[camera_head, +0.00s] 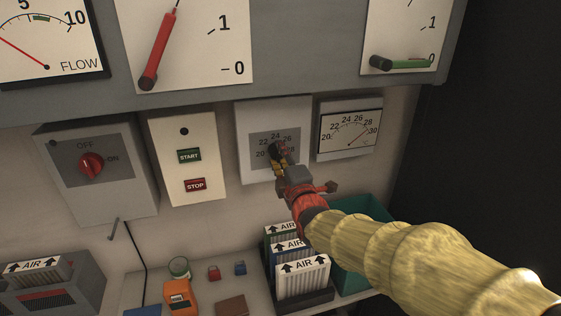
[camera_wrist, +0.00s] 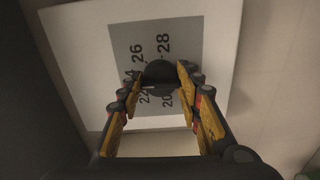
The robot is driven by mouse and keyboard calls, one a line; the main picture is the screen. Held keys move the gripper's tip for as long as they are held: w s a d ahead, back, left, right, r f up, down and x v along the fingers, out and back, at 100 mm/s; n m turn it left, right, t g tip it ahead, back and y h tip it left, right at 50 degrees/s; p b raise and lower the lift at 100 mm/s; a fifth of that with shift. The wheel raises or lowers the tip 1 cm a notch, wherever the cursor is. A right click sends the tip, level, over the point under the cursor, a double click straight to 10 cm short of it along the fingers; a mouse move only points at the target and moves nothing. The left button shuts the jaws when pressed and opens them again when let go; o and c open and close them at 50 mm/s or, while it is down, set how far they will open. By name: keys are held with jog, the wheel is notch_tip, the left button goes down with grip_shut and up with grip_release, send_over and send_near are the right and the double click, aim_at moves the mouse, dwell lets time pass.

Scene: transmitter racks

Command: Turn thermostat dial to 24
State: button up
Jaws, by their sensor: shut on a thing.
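The thermostat (camera_head: 245,119) is a white wall box with a grey dial plate (camera_head: 291,135) marked from 20 to 28. Its black dial knob (camera_wrist: 160,74) sits at the middle of the plate in the wrist view. My gripper (camera_head: 279,152) reaches the thermostat from below right; its two yellow fingers (camera_wrist: 158,88) are shut on the knob from both sides. A light pointer mark on the knob points left in the wrist view, near 22, but the fingers and the tilt keep me from reading it exactly. The fingers hide part of the scale.
A START/STOP box (camera_head: 187,129) and an OFF/ON switch box (camera_head: 92,165) are to the left. AIR filters (camera_head: 302,278) stand below, beside a teal bin (camera_head: 366,208).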

dwell(0.4)
jog(key=o, duration=1.1)
jog(key=shift+o, duration=0.3)
jog(key=v, duration=1.2)
